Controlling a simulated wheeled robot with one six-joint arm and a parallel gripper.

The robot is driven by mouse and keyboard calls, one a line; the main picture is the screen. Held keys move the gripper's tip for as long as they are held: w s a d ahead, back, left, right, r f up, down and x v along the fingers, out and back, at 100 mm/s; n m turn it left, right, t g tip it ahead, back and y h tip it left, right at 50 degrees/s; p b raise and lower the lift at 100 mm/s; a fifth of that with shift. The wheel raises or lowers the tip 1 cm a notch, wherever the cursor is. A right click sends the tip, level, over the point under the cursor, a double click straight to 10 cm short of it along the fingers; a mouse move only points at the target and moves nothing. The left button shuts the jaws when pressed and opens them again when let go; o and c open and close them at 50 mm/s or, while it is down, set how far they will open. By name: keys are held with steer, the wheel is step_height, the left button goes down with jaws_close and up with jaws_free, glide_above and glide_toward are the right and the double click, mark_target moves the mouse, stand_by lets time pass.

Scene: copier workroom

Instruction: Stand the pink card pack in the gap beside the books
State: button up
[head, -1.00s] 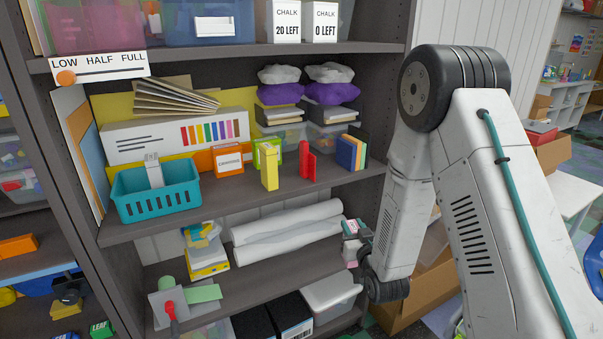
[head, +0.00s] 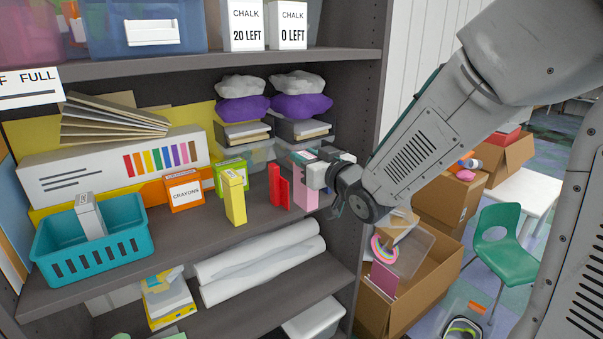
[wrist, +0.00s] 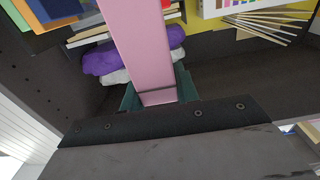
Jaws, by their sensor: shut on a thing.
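The pink card pack (head: 305,196) is upright in my gripper (head: 318,168), at the right of the middle shelf in the head view. In the wrist view the pack (wrist: 140,45) sits between the teal fingertips (wrist: 157,93). My gripper is shut on it. A red book (head: 279,186) stands close to the pack's left in the head view. The blue (wrist: 58,8) and orange (wrist: 33,13) books show at the wrist view's top left; in the head view my gripper hides them. I cannot tell whether the pack's bottom touches the shelf.
A yellow box (head: 234,198), a crayons box (head: 185,191) and a teal basket (head: 92,240) stand farther left on the shelf. Purple and white bags (head: 270,105) lie behind on stacked bins. The shelf's side panel (head: 362,120) rises to the right. Open cardboard boxes (head: 425,290) stand outside it.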

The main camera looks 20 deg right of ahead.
steer(key=w+d+f, duration=0.1)
steer(key=w+f, duration=0.1)
steer(key=w, duration=0.5)
steer(key=w+d+f, duration=0.1)
steer(key=w+f, duration=0.1)
steer(key=w, duration=0.4)
steer(key=shift+w+d+f, duration=0.35)
steer(key=shift+d+f, duration=0.05)
steer(key=shift+f, duration=0.15)
steer(key=o, duration=1.1)
